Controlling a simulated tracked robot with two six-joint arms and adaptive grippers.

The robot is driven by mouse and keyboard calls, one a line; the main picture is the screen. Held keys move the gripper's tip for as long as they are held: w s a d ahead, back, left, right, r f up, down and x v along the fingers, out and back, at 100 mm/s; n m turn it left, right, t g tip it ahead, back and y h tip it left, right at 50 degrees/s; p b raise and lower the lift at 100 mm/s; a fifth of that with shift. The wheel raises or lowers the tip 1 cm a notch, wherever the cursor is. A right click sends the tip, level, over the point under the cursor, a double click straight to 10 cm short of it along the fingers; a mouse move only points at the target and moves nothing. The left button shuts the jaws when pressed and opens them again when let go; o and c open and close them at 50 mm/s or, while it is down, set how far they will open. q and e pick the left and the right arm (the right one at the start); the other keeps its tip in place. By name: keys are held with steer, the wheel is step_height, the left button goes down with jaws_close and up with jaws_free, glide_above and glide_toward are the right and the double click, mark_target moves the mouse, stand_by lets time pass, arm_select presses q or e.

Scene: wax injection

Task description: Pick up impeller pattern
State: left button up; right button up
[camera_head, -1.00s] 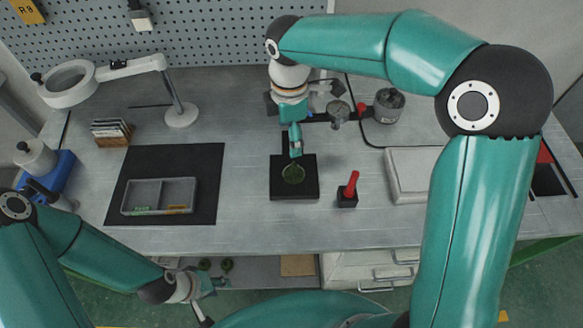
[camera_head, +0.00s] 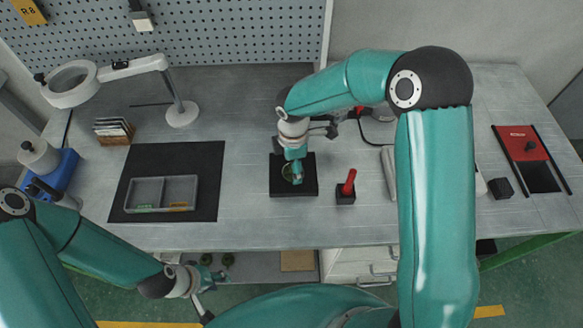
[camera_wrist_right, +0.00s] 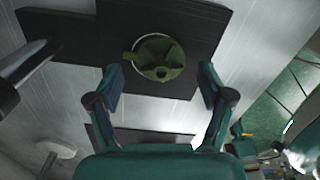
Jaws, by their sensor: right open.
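The green impeller pattern (camera_head: 287,172) sits on a black square pad (camera_head: 281,189) at the table's middle. In the head view it is mostly hidden by my right gripper (camera_head: 298,175). In the right wrist view the impeller pattern (camera_wrist_right: 160,57) shows as a round finned green piece on a light ring. My right gripper (camera_wrist_right: 160,78) is open and empty there, its fingers on either side of the pattern's near edge, with no visible contact. My left gripper (camera_head: 214,278) hangs low in front of the table, too small to tell its jaws.
A red-handled tool in a black block (camera_head: 346,194) stands just right of the pad. A grey divided tray (camera_head: 160,208) lies on a black mat (camera_head: 190,156) at left. A magnifier lamp (camera_head: 182,114) stands behind. The table between mat and pad is clear.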

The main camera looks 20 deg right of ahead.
steer(key=shift+f, duration=0.3)
steer(key=shift+s, duration=0.1)
steer(key=c, duration=1.2)
steer(key=shift+s, duration=0.1)
steer(key=shift+c, duration=0.8)
steer(key=shift+f, duration=0.15)
steer(key=shift+c, duration=0.5)
